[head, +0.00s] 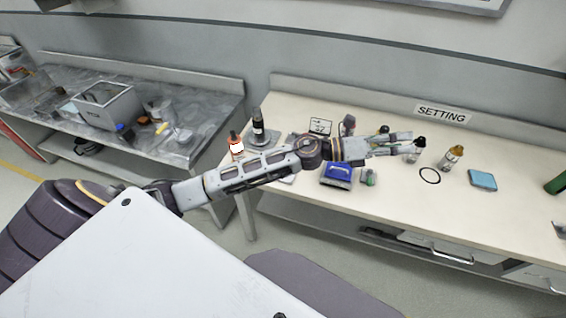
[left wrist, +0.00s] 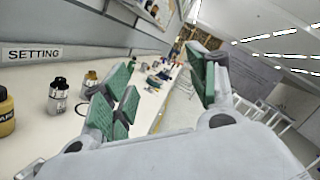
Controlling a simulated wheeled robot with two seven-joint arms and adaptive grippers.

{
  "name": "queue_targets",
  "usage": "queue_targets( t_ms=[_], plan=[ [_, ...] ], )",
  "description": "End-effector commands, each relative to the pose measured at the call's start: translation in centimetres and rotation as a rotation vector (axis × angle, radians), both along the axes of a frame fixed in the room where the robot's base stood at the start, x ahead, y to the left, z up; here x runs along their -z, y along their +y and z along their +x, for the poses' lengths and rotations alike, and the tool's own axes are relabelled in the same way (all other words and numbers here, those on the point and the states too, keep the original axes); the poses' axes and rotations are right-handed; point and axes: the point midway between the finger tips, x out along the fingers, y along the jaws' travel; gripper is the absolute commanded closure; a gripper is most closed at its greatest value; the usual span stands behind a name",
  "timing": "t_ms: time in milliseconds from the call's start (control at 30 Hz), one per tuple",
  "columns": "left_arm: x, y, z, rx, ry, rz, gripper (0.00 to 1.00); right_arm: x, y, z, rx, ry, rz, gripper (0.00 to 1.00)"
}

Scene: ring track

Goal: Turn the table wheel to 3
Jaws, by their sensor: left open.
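I cannot make out a table wheel with numbers in either view. A white SETTING sign (head: 443,114) stands at the back of the cream table; it also shows at the left of the left wrist view (left wrist: 32,53). A thin black ring (head: 430,184) lies flat on the tabletop below the sign. My left gripper (head: 402,142) is over the table, left of the sign and pointing right, with its fingers apart and nothing between them. Its green-padded fingers (left wrist: 165,88) stand wide apart in the left wrist view. My right gripper is not in view.
A dark-capped bottle (head: 415,151) is close to the left fingertips. An amber bottle (head: 451,159) and a blue pad (head: 483,180) stand farther right. A blue-topped box (head: 338,174) sits near the front edge under my arm.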

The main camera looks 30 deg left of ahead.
Motion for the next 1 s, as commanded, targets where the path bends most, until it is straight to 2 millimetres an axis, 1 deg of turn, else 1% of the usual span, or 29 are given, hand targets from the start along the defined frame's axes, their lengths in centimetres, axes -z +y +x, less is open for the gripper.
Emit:
queue_targets(
  t_ms=[133, 233, 367, 467, 567, 667, 767, 867, 967, 1000],
  plan=[
    [1.1, -0.8, -1.2, 0.110, -0.136, 0.183, 0.42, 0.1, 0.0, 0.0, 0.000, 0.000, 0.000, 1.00],
    [2.3, -0.9, -1.9, 0.183, -0.220, 0.307, 0.42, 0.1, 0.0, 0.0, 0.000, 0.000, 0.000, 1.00],
    [4.2, -0.3, -2.6, 0.277, -0.318, 0.470, 0.42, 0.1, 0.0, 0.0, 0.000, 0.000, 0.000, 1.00],
    [5.8, 0.6, -3.0, 0.349, -0.385, 0.597, 0.42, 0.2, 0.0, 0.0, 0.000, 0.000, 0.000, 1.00],
    [7.5, 2.1, -3.2, 0.421, -0.443, 0.725, 0.42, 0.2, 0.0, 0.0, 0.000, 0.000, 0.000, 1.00],
    [9.0, 4.1, -3.2, 0.494, -0.493, 0.855, 0.42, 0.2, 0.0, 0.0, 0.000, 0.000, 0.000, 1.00],
    [10.5, 6.5, -3.0, 0.565, -0.530, 0.985, 0.42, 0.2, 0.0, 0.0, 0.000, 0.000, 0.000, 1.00],
    [11.8, 9.4, -2.7, 0.639, -0.558, 1.113, 0.42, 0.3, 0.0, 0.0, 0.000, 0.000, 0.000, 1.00],
    [12.8, 12.7, -2.4, 0.711, -0.572, 1.240, 0.42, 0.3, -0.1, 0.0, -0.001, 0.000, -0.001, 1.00],
    [13.1, 14.1, -2.2, 0.740, -0.573, 1.291, 0.42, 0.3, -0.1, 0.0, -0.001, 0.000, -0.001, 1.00]
  ],
)
